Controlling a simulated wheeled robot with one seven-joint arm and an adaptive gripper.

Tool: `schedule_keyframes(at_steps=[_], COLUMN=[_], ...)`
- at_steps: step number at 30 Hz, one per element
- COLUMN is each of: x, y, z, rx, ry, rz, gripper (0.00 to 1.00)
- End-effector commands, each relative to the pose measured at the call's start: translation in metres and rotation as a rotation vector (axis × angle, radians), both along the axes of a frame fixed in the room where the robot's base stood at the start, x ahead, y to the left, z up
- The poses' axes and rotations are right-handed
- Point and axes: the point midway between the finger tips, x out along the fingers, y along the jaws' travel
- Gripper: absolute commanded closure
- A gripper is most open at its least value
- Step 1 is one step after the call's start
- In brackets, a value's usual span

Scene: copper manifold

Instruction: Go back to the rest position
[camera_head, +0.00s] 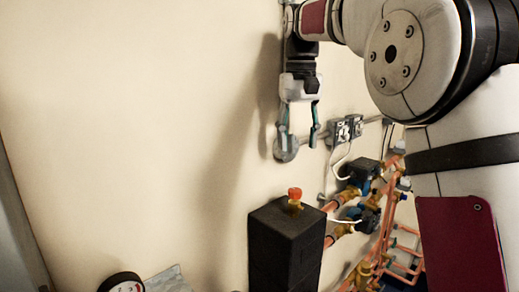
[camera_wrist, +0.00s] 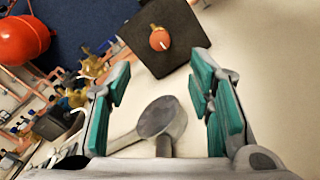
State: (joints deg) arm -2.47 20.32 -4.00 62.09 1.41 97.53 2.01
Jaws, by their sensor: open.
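My gripper (camera_head: 299,138) hangs pointing down in front of the cream wall, at the upper middle of the head view. Its two teal-padded fingers are apart with nothing between them. In the wrist view the fingers (camera_wrist: 163,95) also stand wide apart. A round grey wall fitting (camera_wrist: 158,117) shows between and beyond them; in the head view this fitting (camera_head: 286,148) is just behind the fingertips. I cannot tell how far apart they are. A black box (camera_head: 285,250) with an orange-red knob (camera_head: 295,193) on top stands below the gripper, clear of it.
Copper pipes (camera_head: 382,240) with brass valves run at the lower right, beside my arm. Grey wall sockets (camera_head: 345,130) sit right of the gripper. A gauge (camera_head: 122,283) is at the bottom left. A red tank (camera_wrist: 22,40) shows in the wrist view. The wall at left is bare.

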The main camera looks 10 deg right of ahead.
Motion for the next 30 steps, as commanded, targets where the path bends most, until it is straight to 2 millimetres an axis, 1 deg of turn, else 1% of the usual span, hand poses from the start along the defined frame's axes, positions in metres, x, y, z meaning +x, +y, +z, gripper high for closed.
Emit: schedule_keyframes(at_steps=[2, 5, 11, 17, 23, 26, 30], x=[-0.005, -0.018, -0.059, -0.105, -0.153, -0.176, -0.208], y=[0.000, -0.001, -0.003, -0.003, -0.002, -0.002, -0.001], z=[0.002, 0.005, 0.007, -0.002, -0.022, -0.036, -0.060], rx=[0.001, 0.004, 0.011, 0.014, 0.012, 0.009, 0.005], ry=[-0.010, -0.034, -0.109, -0.189, -0.268, -0.307, -0.362], rz=[0.000, 0.001, 0.006, 0.015, 0.024, 0.029, 0.036], gripper=[0.52, 0.52, 0.52, 0.52, 0.52, 0.52, 0.52])
